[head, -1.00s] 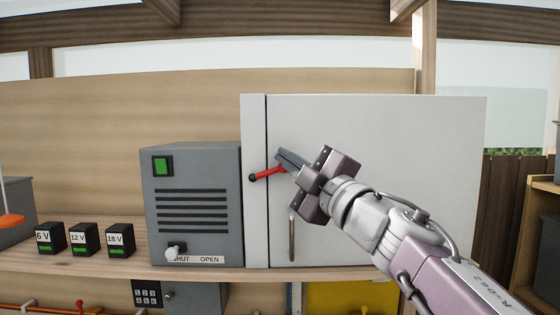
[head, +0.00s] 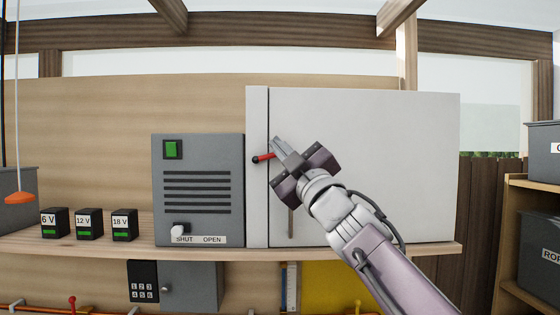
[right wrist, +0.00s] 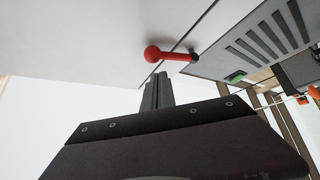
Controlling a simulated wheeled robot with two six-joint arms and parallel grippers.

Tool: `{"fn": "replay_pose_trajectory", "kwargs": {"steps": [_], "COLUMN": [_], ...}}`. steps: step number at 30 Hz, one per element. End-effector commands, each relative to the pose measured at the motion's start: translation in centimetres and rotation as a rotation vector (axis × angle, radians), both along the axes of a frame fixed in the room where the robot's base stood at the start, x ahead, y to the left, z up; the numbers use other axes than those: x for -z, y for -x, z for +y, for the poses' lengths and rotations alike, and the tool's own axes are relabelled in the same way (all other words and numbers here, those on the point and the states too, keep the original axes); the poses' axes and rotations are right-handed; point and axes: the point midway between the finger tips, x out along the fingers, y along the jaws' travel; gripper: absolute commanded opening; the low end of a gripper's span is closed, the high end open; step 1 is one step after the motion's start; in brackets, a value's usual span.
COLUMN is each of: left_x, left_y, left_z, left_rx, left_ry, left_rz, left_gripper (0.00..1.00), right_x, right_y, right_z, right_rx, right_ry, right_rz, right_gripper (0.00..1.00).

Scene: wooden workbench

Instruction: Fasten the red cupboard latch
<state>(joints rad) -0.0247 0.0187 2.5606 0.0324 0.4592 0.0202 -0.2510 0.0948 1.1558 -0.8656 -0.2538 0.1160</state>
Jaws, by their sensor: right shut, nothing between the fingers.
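The red latch (head: 265,157) is a short lever with a black tip on the white cupboard (head: 380,130). It lies nearly level, slightly tilted, across the seam between the door and the narrow left strip, black tip to the left. My left gripper is not in view.
A grey box (head: 198,190) with a green switch stands left of the cupboard. A vertical handle (head: 291,222) is on the door below my gripper. Several black voltage blocks (head: 89,224) stand on the shelf (head: 140,245) further left.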

Motion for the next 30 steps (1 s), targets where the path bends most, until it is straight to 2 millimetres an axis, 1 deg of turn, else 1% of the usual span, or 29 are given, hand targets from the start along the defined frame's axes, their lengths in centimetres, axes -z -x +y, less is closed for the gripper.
{"fn": "replay_pose_trajectory", "kwargs": {"steps": [1,12,30], "left_x": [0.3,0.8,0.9], "left_y": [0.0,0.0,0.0], "left_z": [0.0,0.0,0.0], "left_rx": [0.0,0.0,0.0], "left_ry": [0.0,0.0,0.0], "left_rz": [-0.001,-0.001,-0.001], "left_gripper": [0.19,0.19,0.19], "right_x": [0.4,1.4,1.6], "right_y": [-0.1,-0.1,-0.1], "right_z": [-0.1,-0.5,-0.5], "right_rx": [0.001,0.003,0.001], "right_ry": [0.001,0.001,0.002], "right_rz": [0.002,0.003,0.002], "right_gripper": [0.0,0.0,0.0]}}
